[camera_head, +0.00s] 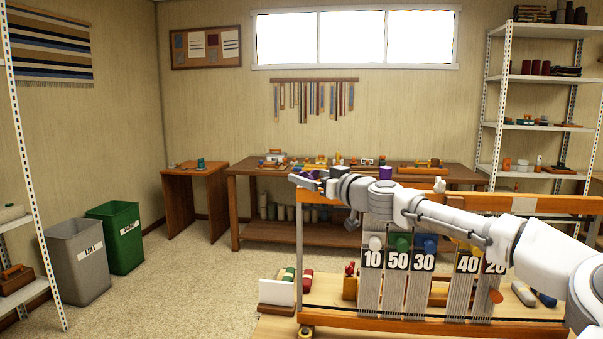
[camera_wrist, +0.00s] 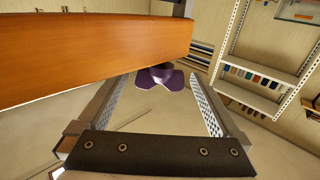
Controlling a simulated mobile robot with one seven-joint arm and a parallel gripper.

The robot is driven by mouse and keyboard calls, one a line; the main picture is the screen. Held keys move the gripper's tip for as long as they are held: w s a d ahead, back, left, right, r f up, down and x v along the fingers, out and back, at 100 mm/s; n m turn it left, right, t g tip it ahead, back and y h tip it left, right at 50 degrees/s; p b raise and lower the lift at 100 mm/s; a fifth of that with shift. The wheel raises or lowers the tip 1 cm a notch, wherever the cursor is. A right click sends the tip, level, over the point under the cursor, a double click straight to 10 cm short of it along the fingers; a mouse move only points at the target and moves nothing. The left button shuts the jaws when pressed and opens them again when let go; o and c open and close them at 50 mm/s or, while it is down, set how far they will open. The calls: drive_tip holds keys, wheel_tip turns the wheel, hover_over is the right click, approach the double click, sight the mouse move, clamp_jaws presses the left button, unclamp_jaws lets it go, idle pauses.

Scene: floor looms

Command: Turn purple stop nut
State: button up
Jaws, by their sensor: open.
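The purple stop nut (camera_wrist: 168,77) shows in the wrist view as a lobed knob just beyond the loom's orange wooden beam (camera_wrist: 90,52). My gripper (camera_wrist: 157,88) is open, with one pad on each side of the nut near the fingertips. The beam hides part of the nut, and I cannot tell whether either pad touches it. In the head view my gripper (camera_head: 304,181) is at the left end of the loom's top beam (camera_head: 470,203).
The loom holds grey warp strips with number cards (camera_head: 397,261) under my arm. A brown workbench (camera_head: 240,171) with tools stands behind. Grey (camera_head: 77,272) and green (camera_head: 118,240) bins stand left. Open floor (camera_head: 190,290) lies left of the loom.

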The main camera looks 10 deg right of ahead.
sight(307, 176)
drive_tip(key=shift+p+x, duration=0.3)
drive_tip(key=shift+x, duration=1.9)
drive_tip(key=c, duration=1.2)
